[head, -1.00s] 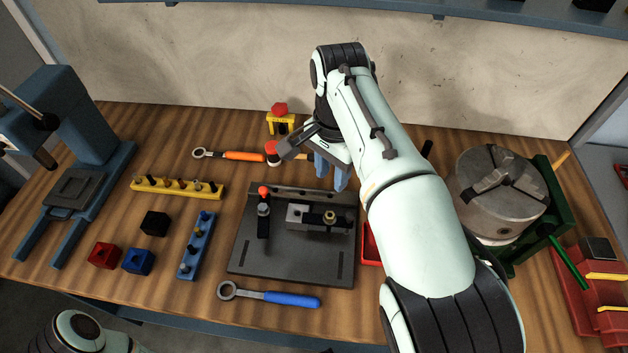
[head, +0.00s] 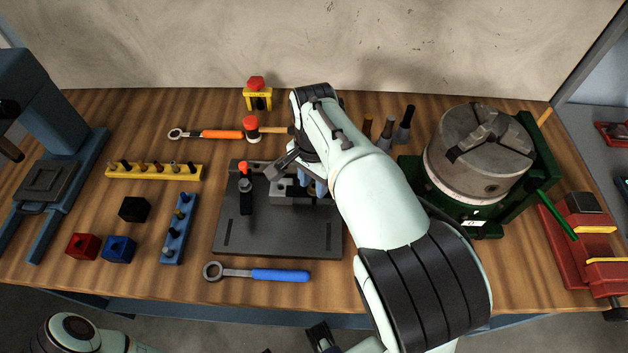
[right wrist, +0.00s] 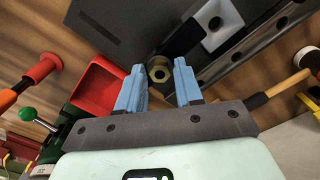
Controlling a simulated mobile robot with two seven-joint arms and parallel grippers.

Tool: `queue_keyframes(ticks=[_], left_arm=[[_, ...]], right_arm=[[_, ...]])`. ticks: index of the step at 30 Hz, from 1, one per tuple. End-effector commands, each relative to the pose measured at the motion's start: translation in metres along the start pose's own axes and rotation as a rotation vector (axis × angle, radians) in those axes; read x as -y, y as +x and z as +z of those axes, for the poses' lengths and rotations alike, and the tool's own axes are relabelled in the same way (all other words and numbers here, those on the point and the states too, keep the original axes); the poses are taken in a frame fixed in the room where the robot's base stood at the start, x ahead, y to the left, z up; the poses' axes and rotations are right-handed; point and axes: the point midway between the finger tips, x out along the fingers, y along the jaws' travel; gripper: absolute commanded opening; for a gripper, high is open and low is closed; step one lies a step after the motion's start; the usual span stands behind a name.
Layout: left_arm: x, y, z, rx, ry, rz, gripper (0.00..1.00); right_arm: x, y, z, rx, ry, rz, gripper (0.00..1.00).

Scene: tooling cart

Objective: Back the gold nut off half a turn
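The gold nut (right wrist: 160,72) shows in the right wrist view as a hexagonal ring with a dark centre, on the dark fixture plate (head: 280,241). My right gripper (right wrist: 159,68) is open, with one blue fingertip on each side of the nut. Whether the fingers touch it I cannot tell. In the head view my right gripper (head: 315,187) is low over the back right of the plate, beside a grey block, and mostly hides the nut.
An upright red-topped clamp (head: 245,172) stands on the plate left of the gripper. A blue-handled wrench (head: 265,274) lies in front of the plate, an orange-handled one (head: 215,134) behind. A chuck (head: 480,155) stands right. A red tray (right wrist: 98,88) is near the fingers.

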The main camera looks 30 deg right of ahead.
Motion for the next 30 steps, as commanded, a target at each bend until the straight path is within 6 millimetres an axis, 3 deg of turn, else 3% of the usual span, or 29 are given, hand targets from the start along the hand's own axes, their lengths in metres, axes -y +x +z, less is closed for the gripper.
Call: queue_keyframes(ticks=[7, 8, 11, 23, 30], left_arm=[[0.0, 0.0, 0.0, 0.0, 0.0, 0.0, 0.43], [0.0, 0.0, 0.0, 0.0, 0.0, 0.0, 0.43], [0.0, 0.0, 0.0, 0.0, 0.0, 0.0, 0.43], [0.002, 0.004, 0.0, 0.001, -0.001, -0.001, 0.43], [0.006, 0.015, 0.001, 0.005, -0.002, -0.002, 0.43]], right_arm=[[0.0, 0.001, 0.0, 0.0, 0.0, 0.0, 0.35], [0.0, 0.001, 0.0, 0.0, 0.0, 0.0, 0.32], [0.0, 0.001, 0.0, 0.0, 0.0, 0.0, 0.0], [0.0, 0.002, 0.0, 0.002, -0.046, -0.002, 0.0], [0.0, 0.003, 0.0, 0.002, -0.192, -0.002, 0.0]])
